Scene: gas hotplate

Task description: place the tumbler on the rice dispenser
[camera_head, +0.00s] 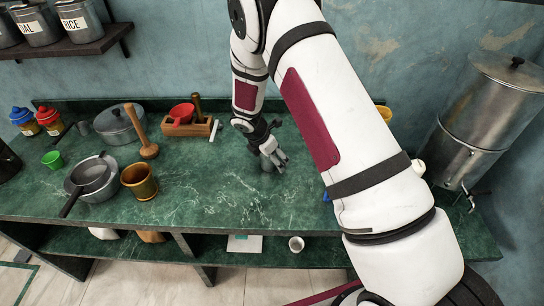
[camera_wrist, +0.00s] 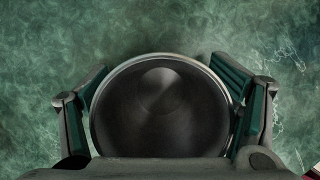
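The tumbler (camera_wrist: 160,105) is a grey metal cup. In the wrist view I look straight down into its round mouth, and it is upright on the counter. In the head view it is a small grey shape (camera_head: 267,165) at my gripper, partly covered. My gripper (camera_head: 272,158) is low over the middle of the counter, one finger on each side of the tumbler. I cannot tell whether the fingers press on it. A metal canister marked RICE (camera_head: 82,24) stands on the wall shelf at upper left. A large lidded metal dispenser with a tap (camera_head: 472,125) stands at right.
The counter's front middle is clear. My arm hides the area before the dispenser.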

